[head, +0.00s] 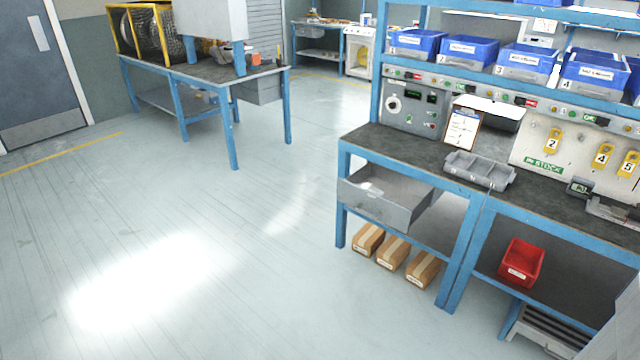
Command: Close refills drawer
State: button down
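A grey metal drawer (372,207) hangs under the left part of the blue-framed workbench (400,150) at the right of the head view. It is pulled out, and its hollow inside shows from above. A small pale label sits on it, too small to read, so I cannot tell for sure that it is the refills drawer. My gripper is not in view, and nothing is seen touching the drawer.
Several cardboard boxes (393,252) stand on the shelf below the drawer. A red bin (521,262) is to their right. A grey divided tray (480,170) lies on the benchtop. Another blue-legged table (205,72) stands at the back left. The floor (200,220) left of the bench is clear.

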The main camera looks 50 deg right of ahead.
aim_at(405, 199)
jog(key=u, duration=0.05)
jog(key=i, duration=0.95)
jog(key=z, duration=0.3)
